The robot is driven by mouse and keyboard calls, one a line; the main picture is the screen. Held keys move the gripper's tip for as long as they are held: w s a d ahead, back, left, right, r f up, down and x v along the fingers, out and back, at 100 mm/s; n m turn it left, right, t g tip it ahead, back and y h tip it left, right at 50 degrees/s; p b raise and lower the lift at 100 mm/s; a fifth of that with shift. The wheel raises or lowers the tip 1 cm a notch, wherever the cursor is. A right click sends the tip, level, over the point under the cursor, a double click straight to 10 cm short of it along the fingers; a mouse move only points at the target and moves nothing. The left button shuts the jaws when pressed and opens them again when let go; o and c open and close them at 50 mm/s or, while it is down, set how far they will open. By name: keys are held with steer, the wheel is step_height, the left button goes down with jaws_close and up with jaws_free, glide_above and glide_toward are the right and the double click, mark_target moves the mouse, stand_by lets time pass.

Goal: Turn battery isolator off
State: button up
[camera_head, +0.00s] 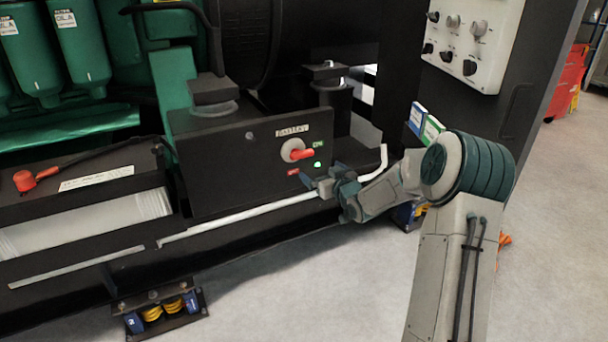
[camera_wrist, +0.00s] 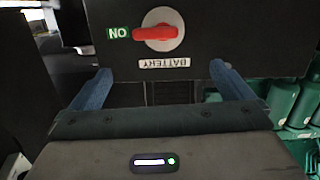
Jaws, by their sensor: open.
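The battery isolator is a red handle (camera_head: 301,154) on a round pale plate, set in a black panel (camera_head: 225,160) under a BATTERY label. The handle lies roughly level and points right toward the green ON label (camera_head: 318,144). In the wrist view, turned upside down, the red handle (camera_wrist: 154,33) points left at ON. My gripper (camera_head: 318,182) is open and empty, below the handle and apart from it. Its blue fingers (camera_wrist: 160,70) are spread wide in the wrist view.
A pale rail (camera_head: 250,215) runs below the panel. A battery with a red terminal cap (camera_head: 28,181) is at left. A control box with knobs (camera_head: 470,40) hangs at upper right. Green machinery (camera_wrist: 285,103) shows in the wrist view. Grey floor (camera_head: 300,290) is open in front.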

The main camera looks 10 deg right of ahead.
mark_target(304, 156)
steer(key=shift+t+y, duration=0.4)
steer(key=shift+t, duration=0.3)
steer(key=b+x, duration=0.1)
steer(key=x, duration=0.3)
steer(key=f+b+x, duration=0.1)
steer(key=x, duration=0.4)
steer(key=d+f+b+x, duration=0.1)
steer(key=b+x, duration=0.1)
steer(key=x, duration=0.3)
steer(key=shift+w+f, duration=0.15)
steer(key=shift+w, duration=0.3)
steer(key=c, duration=0.9)
